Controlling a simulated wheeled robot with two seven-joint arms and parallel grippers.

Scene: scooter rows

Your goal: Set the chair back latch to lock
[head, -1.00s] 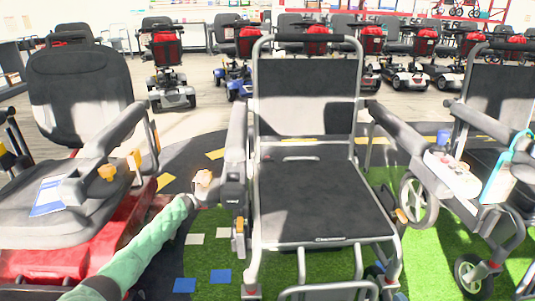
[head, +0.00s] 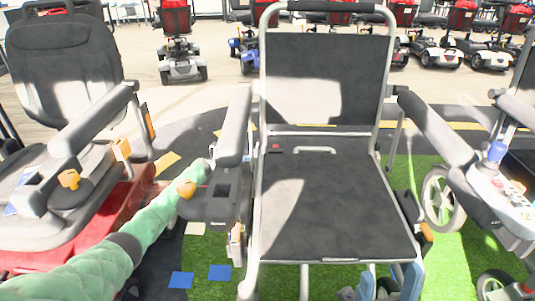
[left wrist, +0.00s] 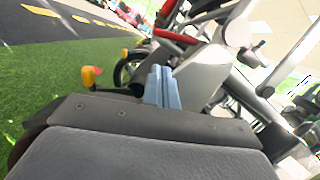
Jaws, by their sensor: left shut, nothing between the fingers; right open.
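The chair (head: 330,190) with black seat and grey frame stands in the middle of the head view, its backrest (head: 318,80) upright. I cannot make out which part is the back latch or its setting. A small red mark (head: 276,147) lies at the seat's rear left. My left arm reaches to the chair's left armrest (head: 236,125); its fingers are hidden there in the head view. In the left wrist view my left gripper (left wrist: 163,88) is shut and empty, past a dark padded surface (left wrist: 130,155). My right gripper (head: 390,284) is open and empty, low at the seat's front edge.
A red scooter (head: 70,90) with a grey seat stands close on the left. Another wheeled chair with a control panel (head: 505,195) stands close on the right. More scooters line the back. Green turf (head: 455,275) shows beneath the chair.

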